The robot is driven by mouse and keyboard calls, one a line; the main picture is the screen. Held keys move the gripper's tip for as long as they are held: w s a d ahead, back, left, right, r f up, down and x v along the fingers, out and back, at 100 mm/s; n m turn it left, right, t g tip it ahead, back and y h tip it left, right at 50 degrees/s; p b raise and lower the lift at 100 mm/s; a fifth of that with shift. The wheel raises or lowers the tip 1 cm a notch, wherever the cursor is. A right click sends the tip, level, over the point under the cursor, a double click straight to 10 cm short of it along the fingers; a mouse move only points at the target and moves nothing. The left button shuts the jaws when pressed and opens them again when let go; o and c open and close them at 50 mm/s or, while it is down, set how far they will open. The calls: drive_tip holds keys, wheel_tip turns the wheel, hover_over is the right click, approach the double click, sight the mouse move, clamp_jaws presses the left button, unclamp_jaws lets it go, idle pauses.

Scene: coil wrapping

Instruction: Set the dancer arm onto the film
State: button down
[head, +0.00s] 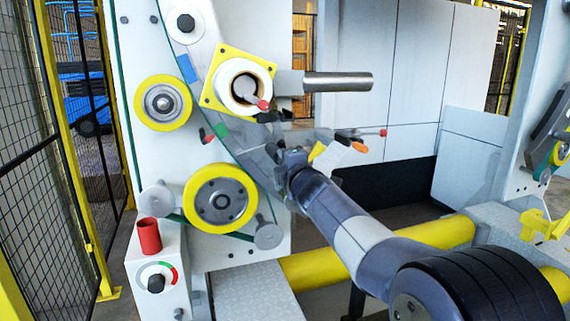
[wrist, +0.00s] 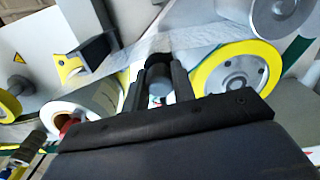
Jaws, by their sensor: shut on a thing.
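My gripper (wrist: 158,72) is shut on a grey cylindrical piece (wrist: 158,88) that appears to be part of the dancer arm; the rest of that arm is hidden. The film (wrist: 200,40) shows as a pale translucent band just beyond my fingers. I cannot tell whether the held piece touches it. A white film roll (head: 240,85) with a brown core sits above my gripper; it also shows in the wrist view (wrist: 92,98).
Yellow-rimmed wheels (head: 220,198) (head: 163,103) and a metal bar (head: 338,82) stick out near my arm. A red cylinder (head: 149,236) stands on the control box (head: 158,272) at the lower left. Yellow rails (head: 437,234) run below my arm.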

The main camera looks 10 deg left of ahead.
idle(0.3)
drive_tip(key=c, duration=1.2)
unclamp_jaws()
drive_tip(key=shift+o, duration=0.2)
drive_tip(key=b+v, duration=0.1)
drive_tip(key=v, duration=0.9)
drive_tip(key=shift+s+b, duration=0.3)
drive_tip(key=shift+s, duration=0.1)
drive_tip(key=shift+w+d, duration=0.1)
drive_tip(key=p+x, duration=0.1)
drive_tip(key=x, duration=0.9)
drive_tip(key=shift+w+p, duration=0.3)
drive_tip(key=shift+p, duration=0.05)
